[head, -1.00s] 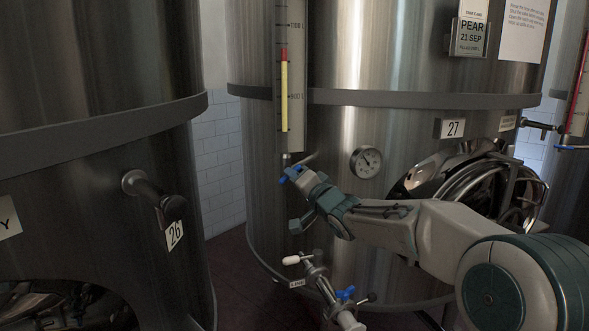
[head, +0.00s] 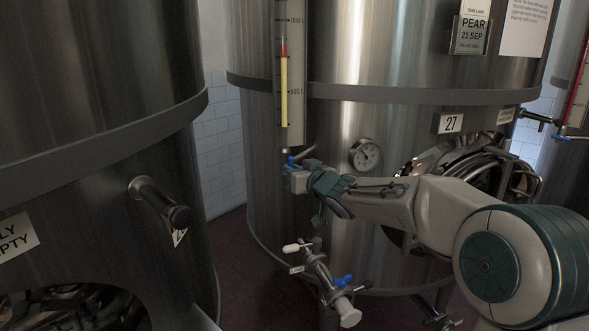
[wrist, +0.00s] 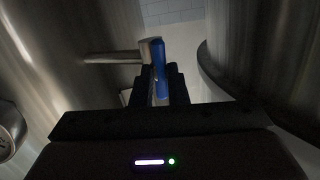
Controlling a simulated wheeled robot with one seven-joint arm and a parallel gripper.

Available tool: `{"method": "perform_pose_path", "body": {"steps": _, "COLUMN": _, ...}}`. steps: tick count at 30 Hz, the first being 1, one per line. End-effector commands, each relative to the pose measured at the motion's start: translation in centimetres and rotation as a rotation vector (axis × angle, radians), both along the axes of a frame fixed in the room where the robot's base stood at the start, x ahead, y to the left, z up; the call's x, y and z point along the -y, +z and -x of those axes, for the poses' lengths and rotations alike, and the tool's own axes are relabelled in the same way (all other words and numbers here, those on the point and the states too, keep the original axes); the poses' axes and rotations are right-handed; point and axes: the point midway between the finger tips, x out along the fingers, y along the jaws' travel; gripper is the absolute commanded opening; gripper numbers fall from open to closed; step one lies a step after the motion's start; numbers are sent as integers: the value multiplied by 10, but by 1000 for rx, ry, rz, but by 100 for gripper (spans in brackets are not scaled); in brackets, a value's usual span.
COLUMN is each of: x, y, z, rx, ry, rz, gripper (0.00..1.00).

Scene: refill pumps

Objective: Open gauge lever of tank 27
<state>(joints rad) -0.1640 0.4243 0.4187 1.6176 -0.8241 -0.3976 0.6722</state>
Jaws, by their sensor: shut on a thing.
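Tank 27 (head: 345,125) stands in the middle of the head view, with its number plate (head: 451,123) on the right of its front. Its gauge (head: 290,75) is a tall scale with a red and yellow column. The blue gauge lever (head: 291,161) sits at the gauge's foot, by a short metal pipe. In the wrist view the blue lever (wrist: 160,66) stands upright between the dark fingers, beside the metal pipe fitting (wrist: 120,57). My gripper (head: 290,172) is shut on the lever; it also shows in the wrist view (wrist: 161,88). The fingertips are partly hidden in the head view.
Below my gripper, a sample valve (head: 322,275) with white and blue handles sticks out. A round dial (head: 365,154) and a hatch (head: 470,165) are on tank 27, close to my arm. Another tank (head: 90,140) with a protruding pipe (head: 160,203) stands at left.

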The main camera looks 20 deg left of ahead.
Motion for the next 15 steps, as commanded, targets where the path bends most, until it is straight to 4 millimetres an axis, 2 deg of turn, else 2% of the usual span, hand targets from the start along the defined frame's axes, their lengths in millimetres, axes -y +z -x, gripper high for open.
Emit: {"method": "perform_pose_path", "body": {"steps": 15, "x": -1, "y": 1, "z": 0, "rx": 70, "ry": 1, "rz": 91, "gripper": 0}}
